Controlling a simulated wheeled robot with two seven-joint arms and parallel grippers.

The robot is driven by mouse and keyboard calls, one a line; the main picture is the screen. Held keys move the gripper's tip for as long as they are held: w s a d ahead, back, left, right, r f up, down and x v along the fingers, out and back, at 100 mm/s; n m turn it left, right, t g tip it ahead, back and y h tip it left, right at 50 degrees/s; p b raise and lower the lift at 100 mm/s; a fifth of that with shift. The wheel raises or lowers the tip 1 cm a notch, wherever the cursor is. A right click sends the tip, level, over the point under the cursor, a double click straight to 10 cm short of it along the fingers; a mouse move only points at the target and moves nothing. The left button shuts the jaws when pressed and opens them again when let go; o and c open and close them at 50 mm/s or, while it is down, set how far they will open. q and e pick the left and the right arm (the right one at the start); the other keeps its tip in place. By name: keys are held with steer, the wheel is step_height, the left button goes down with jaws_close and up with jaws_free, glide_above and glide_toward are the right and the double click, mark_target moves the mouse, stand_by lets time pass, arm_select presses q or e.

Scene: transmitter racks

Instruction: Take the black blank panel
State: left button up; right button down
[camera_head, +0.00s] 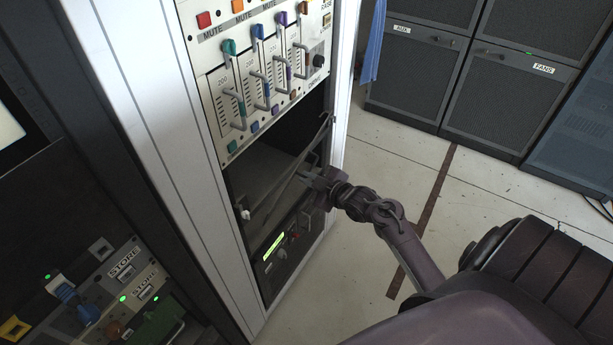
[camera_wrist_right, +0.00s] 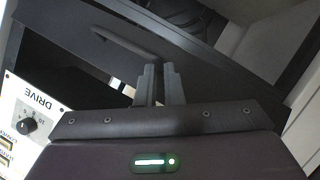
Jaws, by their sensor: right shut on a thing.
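The black blank panel (camera_head: 287,180) is a dark, thin plate at the rack opening below the fader unit. In the head view it shows nearly edge-on and slanted. My right gripper (camera_head: 317,181) is at its front, shut on it. In the right wrist view the panel (camera_wrist_right: 205,65) spans the picture diagonally, with a bar handle (camera_wrist_right: 122,40) on its face. The gripper's fingers (camera_wrist_right: 159,82) are close together at the lower end of this handle. The exact contact is hard to make out. My left gripper is not in view.
The fader unit (camera_head: 262,75) sits above the dark opening, and a unit with a lit green display (camera_head: 274,246) sits below. The white rack frame (camera_head: 150,110) borders the left. Open floor (camera_head: 375,215) lies to the right, with dark cabinets (camera_head: 420,75) behind.

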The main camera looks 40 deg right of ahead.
steer(key=shift+s+d+r+p, duration=0.1)
steer(key=shift+s+d+p, duration=0.2)
steer(key=shift+s, duration=0.45)
steer(key=shift+s+d+p, duration=0.25)
steer(key=shift+s+p, duration=0.05)
steer(key=shift+s, duration=0.4)
